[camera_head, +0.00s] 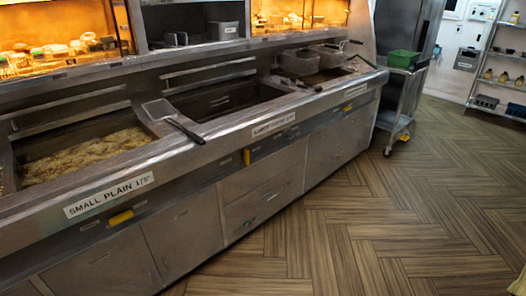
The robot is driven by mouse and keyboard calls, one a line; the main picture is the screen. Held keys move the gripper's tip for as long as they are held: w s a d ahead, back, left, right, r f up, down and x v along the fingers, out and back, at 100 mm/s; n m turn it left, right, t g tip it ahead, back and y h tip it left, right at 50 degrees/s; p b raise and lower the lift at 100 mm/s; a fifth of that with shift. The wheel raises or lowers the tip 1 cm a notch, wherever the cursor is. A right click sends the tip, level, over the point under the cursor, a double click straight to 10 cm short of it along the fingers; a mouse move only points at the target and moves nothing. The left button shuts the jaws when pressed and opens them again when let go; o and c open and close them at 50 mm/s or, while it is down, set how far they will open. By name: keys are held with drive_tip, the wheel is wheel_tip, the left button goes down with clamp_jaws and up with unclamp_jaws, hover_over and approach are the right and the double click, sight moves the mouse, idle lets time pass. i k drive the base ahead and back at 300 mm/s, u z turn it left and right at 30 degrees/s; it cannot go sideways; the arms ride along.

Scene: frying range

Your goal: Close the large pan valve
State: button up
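The fryer range (190,190) runs diagonally along the left side of the camera_head view. A middle label (273,125), which seems to read "LARGE" and more, sits on its front edge below the middle pan (225,98). Just below and left of that label, a small yellow handle (247,156) stands upright against the front. Whether either valve is open or shut is not clear. My gripper is not in view.
A skimmer (172,117) rests across the range top, its dark handle over the front edge. Baskets (300,62) sit at the far pan. A wheeled cart (402,95) with a green box (403,58) stands beyond the range. The wooden floor (360,215) in front is clear.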

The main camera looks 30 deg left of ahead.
sight(245, 151)
drive_tip(key=u, duration=0.35)
drive_tip(key=i, duration=0.75)
drive_tip(key=u, duration=1.15)
drive_tip(key=i, duration=0.4)
drive_tip(key=u, duration=0.35)
